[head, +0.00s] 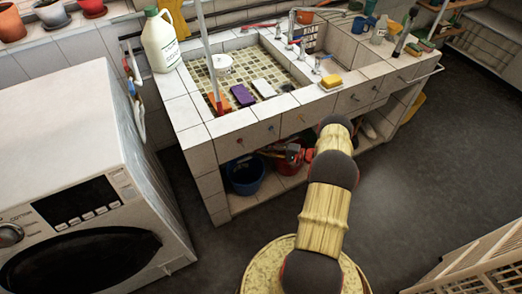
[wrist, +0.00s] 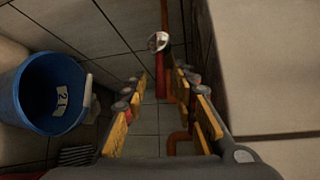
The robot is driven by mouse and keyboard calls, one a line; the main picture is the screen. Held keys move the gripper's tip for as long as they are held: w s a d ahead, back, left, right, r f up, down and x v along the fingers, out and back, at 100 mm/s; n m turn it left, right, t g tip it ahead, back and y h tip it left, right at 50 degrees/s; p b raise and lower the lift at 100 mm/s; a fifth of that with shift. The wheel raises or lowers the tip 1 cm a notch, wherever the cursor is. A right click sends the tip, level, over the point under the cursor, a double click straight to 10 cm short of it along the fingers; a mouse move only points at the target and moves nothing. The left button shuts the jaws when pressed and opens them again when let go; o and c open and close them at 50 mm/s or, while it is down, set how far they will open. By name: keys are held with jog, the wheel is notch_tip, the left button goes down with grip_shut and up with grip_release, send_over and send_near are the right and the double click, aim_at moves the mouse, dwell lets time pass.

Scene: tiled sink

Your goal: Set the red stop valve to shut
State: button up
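My gripper (wrist: 161,78) is open and empty in the wrist view, its two yellow-padded fingers spread apart. Ahead of it, beyond the fingertips, a small pale round part with a reddish tint (wrist: 158,41) sits at a red pipe (wrist: 161,86). It may be the stop valve's handle; its setting cannot be told. The fingers appear apart from it. In the head view my gripper (head: 294,154) reaches into the space under the tiled sink counter (head: 262,131). The valve cannot be made out there.
A blue bucket (wrist: 36,95) with a label stands left of my gripper; it also shows in the head view (head: 246,178). A pale wall or panel (wrist: 262,65) is close on the right.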

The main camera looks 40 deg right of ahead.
jog(key=shift+x, duration=1.2)
jog(key=shift+c, duration=1.1)
grip_shut()
